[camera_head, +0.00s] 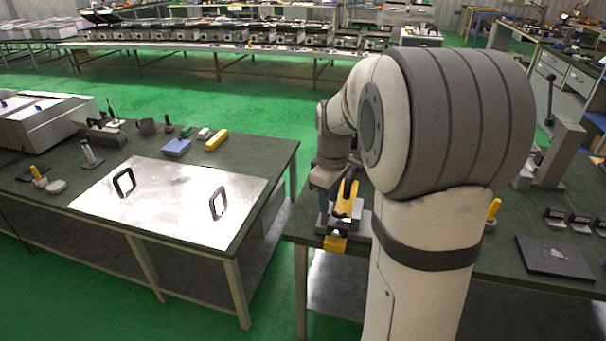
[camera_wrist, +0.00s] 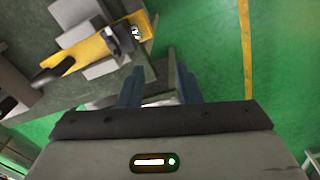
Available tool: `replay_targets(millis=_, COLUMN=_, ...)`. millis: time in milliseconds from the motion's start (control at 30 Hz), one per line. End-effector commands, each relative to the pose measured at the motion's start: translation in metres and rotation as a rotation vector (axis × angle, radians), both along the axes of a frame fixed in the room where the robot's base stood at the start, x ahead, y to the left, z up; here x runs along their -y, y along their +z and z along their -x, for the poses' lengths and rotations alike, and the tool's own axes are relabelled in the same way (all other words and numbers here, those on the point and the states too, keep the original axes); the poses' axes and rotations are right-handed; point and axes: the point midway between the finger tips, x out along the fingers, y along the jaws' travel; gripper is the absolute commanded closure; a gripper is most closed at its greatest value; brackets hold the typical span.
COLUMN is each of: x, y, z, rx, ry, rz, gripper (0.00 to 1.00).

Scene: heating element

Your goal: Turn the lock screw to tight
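A yellow clamp fixture (camera_head: 346,200) with grey blocks and a black handle sits at the left end of the right-hand table. It also shows at the upper left of the wrist view (camera_wrist: 88,55). A small shiny round part, which looks like the lock screw (camera_wrist: 136,33), is at the fixture's end, beside a grey block. My gripper (camera_wrist: 160,80) has two blue fingers standing apart, with nothing visibly held between them. It is beside the fixture, apart from the screw in the wrist view. In the head view my gripper (camera_head: 323,207) is partly hidden beside the fixture.
The right-hand table (camera_head: 480,262) also bears a dark flat plate (camera_head: 555,257) and several small black blocks. A left table holds a shiny metal plate (camera_head: 170,198) with two black handles. A green floor gap separates the tables. My arm hides part of the right table.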

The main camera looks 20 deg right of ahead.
Motion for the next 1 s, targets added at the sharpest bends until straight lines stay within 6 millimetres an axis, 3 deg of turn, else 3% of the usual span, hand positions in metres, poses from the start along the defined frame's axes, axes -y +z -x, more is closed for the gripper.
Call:
replay_targets(millis=100, x=0.030, y=-0.011, z=-0.034, rx=-0.037, ry=0.128, rz=0.000, gripper=0.69)
replay_targets(millis=300, x=0.059, y=-0.029, z=-0.063, rx=-0.065, ry=0.271, rz=-0.004, gripper=0.69)
replay_targets(millis=467, x=0.066, y=-0.040, z=-0.069, rx=-0.072, ry=0.308, rz=-0.006, gripper=0.69)
replay_targets(millis=800, x=0.065, y=-0.091, z=-0.068, rx=-0.074, ry=0.309, rz=-0.007, gripper=0.69)
replay_targets(millis=1000, x=0.065, y=-0.109, z=-0.069, rx=-0.071, ry=0.309, rz=-0.006, gripper=0.69)
